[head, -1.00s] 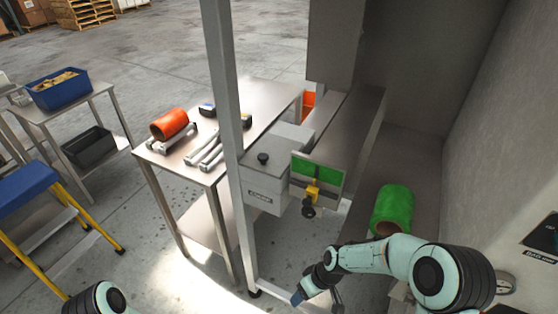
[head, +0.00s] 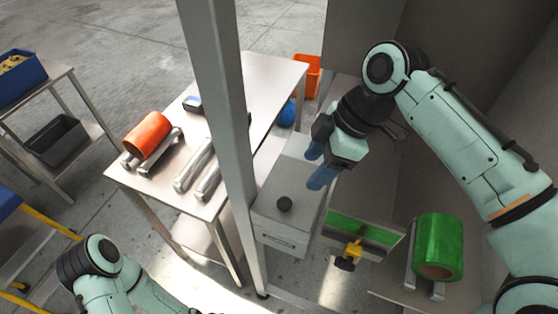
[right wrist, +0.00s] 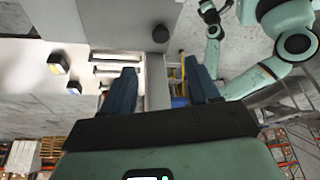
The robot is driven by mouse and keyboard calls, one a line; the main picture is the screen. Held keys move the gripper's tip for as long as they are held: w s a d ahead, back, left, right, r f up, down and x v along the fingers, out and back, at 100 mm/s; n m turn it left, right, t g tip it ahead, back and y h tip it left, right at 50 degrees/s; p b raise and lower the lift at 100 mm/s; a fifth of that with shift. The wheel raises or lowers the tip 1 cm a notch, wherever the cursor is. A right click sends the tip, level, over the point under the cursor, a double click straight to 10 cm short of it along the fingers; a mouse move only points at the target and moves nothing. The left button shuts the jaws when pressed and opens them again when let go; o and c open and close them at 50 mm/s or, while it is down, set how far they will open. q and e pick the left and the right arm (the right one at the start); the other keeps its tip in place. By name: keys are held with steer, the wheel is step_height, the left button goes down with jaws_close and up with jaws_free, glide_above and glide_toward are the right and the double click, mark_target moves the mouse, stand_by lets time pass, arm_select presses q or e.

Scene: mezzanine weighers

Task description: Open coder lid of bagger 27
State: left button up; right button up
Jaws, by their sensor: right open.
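The coder is a grey box (head: 272,230) with a label on its front. Its flat lid (head: 299,177) looks shut, with a black knob (head: 284,204) near the front edge. The knob also shows in the right wrist view (right wrist: 160,34). My right gripper (head: 318,167) is open and empty, its blue fingers over the box's right rear part, behind the knob and apart from it. In the right wrist view, the knob lies beyond and between the fingers (right wrist: 161,88). My left arm shows at the lower left; its gripper is too small or hidden to judge.
A grey post (head: 222,120) stands just left of the coder. A green panel with a yellow clamp (head: 352,250) and a green roll (head: 438,246) are at the right. A steel table (head: 262,80) holds an orange roll (head: 147,134). The floor at left is clear in places.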

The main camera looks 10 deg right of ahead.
steer(key=b, duration=0.1)
glide_toward(285, 202)
steer(key=b+x, duration=0.1)
steer(key=x, duration=0.6)
steer(key=shift+s, duration=0.1)
steer(key=shift+a+f, duration=0.25)
steer(key=shift+f, duration=0.35)
arm_select(q)
steer(key=f, duration=0.1)
steer(key=s+f, duration=0.1)
steer(key=shift+s+f, duration=0.25)
steer(key=shift+f, duration=0.15)
arm_select(e)
jaws_close()
